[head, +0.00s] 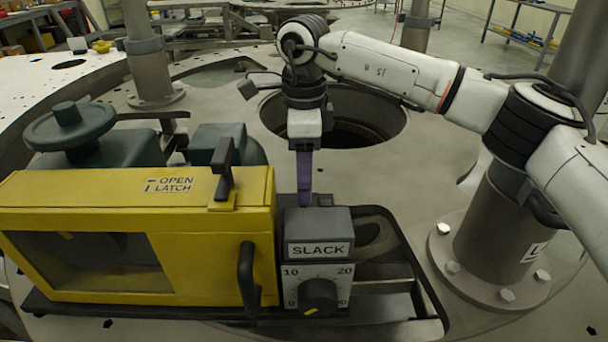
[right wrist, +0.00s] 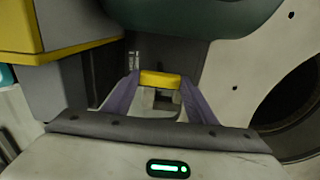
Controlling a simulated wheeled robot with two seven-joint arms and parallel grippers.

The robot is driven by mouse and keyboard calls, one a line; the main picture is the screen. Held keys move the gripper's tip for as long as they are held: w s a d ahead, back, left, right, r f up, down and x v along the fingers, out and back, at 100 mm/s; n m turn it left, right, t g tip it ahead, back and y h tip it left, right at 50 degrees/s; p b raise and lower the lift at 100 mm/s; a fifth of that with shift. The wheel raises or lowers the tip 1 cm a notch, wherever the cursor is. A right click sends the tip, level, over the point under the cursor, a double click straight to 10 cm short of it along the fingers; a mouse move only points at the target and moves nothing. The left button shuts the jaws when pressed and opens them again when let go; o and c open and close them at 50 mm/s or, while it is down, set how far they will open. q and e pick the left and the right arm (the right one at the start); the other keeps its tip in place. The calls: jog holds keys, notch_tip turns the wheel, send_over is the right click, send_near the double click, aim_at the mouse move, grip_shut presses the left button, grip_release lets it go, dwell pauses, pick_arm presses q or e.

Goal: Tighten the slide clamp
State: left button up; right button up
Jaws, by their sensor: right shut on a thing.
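My right gripper (head: 304,195) reaches down behind the grey box marked SLACK (head: 318,225), with its purple fingers pointing down. In the right wrist view, the gripper (right wrist: 160,90) has its two fingers on either side of a small yellow-topped piece (right wrist: 160,79) and is shut on it. The piece looks like the slide clamp's grip, but its lower part is hidden. In the head view the SLACK box hides the fingertips and the piece. My left gripper is not in view.
A yellow housing (head: 100,200) marked OPEN LATCH, with a window and black handles, stands at left. A dial (head: 318,296) sits below the SLACK label. Green machinery (head: 95,140) is behind the housing. A round hole (head: 345,118) and a bolted column (head: 500,230) flank my right arm.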

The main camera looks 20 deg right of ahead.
jog(key=shift+r, duration=0.1)
jog(key=o, duration=1.1)
jog(key=shift+c, duration=0.2)
notch_tip(320, 180, up, 10)
jog(key=shift+r+b, duration=0.15)
jog(key=shift+b, duration=0.15)
